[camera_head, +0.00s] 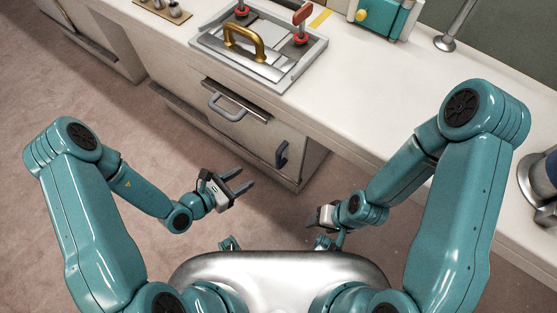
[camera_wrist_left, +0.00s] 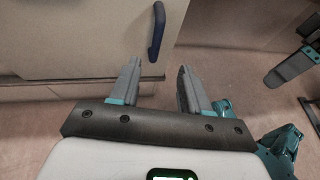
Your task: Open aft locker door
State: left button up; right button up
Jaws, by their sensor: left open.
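A pale locker door (camera_head: 255,143) with a dark blue upright handle (camera_head: 281,155) is in the front of the white counter in the head view. It looks shut. The door (camera_wrist_left: 75,38) and its handle (camera_wrist_left: 156,30) also show at the top of the left wrist view. My left gripper (camera_head: 244,180) is open and empty, in front of the door and a little left of the handle in the head view. In the wrist view its fingertips (camera_wrist_left: 158,68) point towards the handle, apart from it. My right gripper (camera_head: 320,216) is lower right; its fingers are not clear.
A drawer with a grey handle (camera_head: 226,107) sits above the door. On the counter (camera_head: 350,103) stand a grey tray with a brass handle (camera_head: 246,40) and red knobs, a teal box (camera_head: 385,18) and a metal post (camera_head: 455,28). The floor (camera_head: 130,128) at left is clear.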

aim_at(278, 157)
pick_arm(q)
jog(key=b+x, duration=0.3)
jog(key=x, duration=1.3)
jog(key=shift+w+a+f, duration=0.1)
jog(key=shift+f, duration=0.1)
grip_shut()
jog(key=shift+w+a, duration=0.1)
